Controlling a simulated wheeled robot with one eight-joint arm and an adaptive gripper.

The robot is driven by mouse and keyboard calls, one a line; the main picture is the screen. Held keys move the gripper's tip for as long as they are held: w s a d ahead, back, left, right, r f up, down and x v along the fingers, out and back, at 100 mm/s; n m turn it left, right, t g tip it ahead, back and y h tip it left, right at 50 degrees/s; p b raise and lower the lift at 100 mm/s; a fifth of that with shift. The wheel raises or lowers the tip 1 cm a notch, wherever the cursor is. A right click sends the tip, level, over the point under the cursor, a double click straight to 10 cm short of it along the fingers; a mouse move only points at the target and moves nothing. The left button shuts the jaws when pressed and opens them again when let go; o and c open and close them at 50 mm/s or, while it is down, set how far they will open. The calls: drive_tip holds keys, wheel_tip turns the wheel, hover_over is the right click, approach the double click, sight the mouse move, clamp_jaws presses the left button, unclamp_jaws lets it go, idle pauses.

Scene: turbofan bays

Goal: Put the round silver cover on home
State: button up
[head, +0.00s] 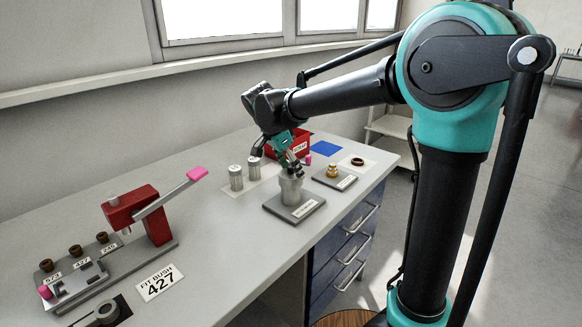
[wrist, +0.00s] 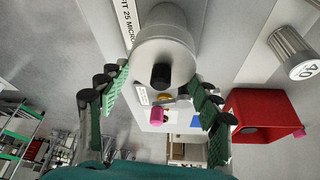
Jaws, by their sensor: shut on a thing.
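The round silver cover (wrist: 172,58) with a black knob fills the top middle of the wrist view. My gripper (head: 290,162) is shut on it, with a green ribbed finger on each side in the wrist view (wrist: 160,82). In the head view the gripper points down over a silver cylindrical housing (head: 291,190) on a grey base plate (head: 277,206) with a label. The cover's edge is hard to separate from the housing there, and the fingers hide part of the top. I cannot tell whether the cover is fully seated.
Two silver filter canisters (head: 236,178) stand left of the housing. A brass piece (head: 332,170) on a small stand and a dark ring (head: 357,161) are at right. A red press (head: 135,205) stands at left, with clear bench between.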

drive_tip(key=shift+f, duration=0.4)
drive_tip(key=o, duration=1.4)
drive_tip(key=shift+o, duration=1.4)
drive_tip(key=shift+r, duration=3.45)
